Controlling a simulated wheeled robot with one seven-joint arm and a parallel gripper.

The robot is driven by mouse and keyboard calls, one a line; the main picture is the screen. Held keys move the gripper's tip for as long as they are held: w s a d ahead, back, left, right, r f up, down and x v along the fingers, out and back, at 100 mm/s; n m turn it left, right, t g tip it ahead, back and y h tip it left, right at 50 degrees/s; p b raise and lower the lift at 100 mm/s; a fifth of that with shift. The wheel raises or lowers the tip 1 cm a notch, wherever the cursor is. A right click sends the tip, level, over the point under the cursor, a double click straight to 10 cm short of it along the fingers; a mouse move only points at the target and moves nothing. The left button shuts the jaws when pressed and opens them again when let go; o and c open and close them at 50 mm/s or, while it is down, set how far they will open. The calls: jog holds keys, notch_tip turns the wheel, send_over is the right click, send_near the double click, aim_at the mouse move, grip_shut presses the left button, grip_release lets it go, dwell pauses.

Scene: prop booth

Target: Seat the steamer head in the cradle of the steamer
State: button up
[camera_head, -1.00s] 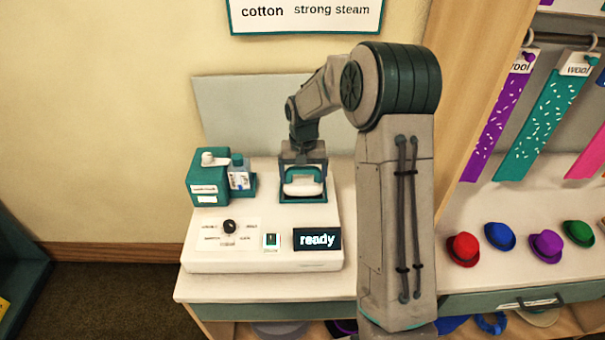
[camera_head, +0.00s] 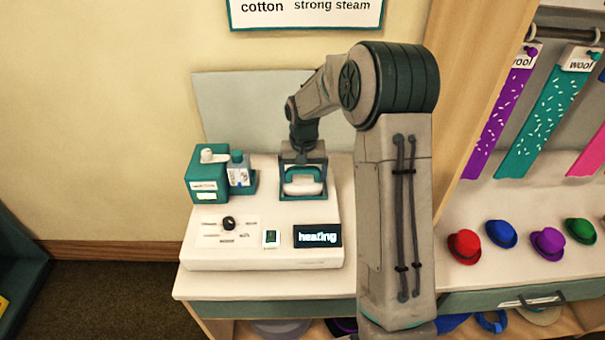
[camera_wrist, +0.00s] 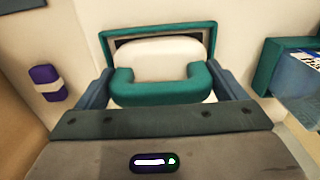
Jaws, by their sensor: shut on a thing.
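The steamer (camera_head: 215,258) is a white console with a dial, a switch and a display reading "heating". The steamer head (camera_head: 303,188) is white with a teal handle (camera_wrist: 165,92). My gripper (camera_head: 303,174) is shut on the head, its fingers at either side of the handle in the wrist view. The cradle (camera_wrist: 160,30) is a teal-rimmed frame with a dark inside, at the console's back right. The head lies within the cradle's outline in the wrist view; I cannot tell whether it rests fully down. My gripper hides part of the cradle in the head view.
A grey panel (camera_head: 240,110) rises behind. A wall sign (camera_head: 305,12) reads "cotton strong steam". Small hats, such as the red one (camera_head: 464,244), sit on the right counter under hanging cloth strips.

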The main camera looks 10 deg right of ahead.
jog(key=o, duration=1.1)
jog(key=shift+o, duration=0.2)
jog(key=shift+r, duration=0.1)
notch_tip(320, 180, up, 14)
jog(key=b, duration=0.1)
jog(key=s+n+t, duration=0.2)
jog(key=s+t, duration=0.1)
jog(key=s, duration=2.6)
jog(key=shift+f, duration=0.25)
